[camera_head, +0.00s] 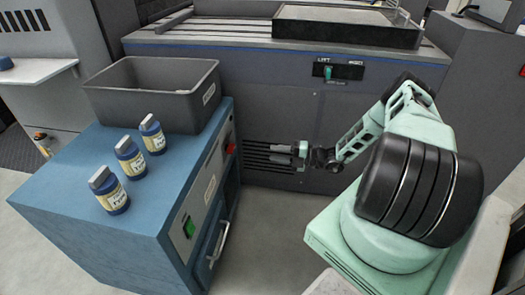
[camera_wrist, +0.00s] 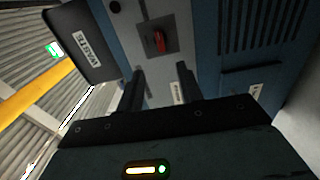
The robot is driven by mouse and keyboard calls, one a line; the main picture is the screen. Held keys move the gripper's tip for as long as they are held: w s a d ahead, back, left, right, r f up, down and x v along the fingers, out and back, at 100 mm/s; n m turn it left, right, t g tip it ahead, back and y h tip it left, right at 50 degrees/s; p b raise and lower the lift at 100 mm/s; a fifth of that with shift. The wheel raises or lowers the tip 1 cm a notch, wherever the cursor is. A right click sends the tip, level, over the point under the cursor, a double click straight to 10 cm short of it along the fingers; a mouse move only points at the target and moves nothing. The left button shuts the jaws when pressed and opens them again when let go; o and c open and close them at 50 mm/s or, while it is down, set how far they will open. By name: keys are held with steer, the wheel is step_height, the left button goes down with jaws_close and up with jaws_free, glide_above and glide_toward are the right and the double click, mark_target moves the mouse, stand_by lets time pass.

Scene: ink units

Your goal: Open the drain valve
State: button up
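A small red valve handle (camera_wrist: 159,41) sits on a dark square plate on the grey strip of the blue cabinet's side in the wrist view. In the head view only a bit of the red handle (camera_head: 231,149) shows at the cabinet's right edge. My gripper (camera_head: 296,156) is to the right of it, pointing left at the cabinet, with clear space between them. In the wrist view my gripper (camera_wrist: 160,78) has its two dark fingers apart with nothing between them. The handle appears just beyond the fingertips, roughly between them.
The blue cabinet (camera_head: 62,195) carries a grey bin (camera_head: 150,108) and three blue bottles (camera_head: 130,158). A green switch (camera_head: 188,226) and a drawer handle (camera_head: 218,246) are on its side. A dark machine (camera_head: 290,110) stands behind my arm. The floor between is clear.

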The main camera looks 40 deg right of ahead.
steer(key=shift+v, duration=1.1)
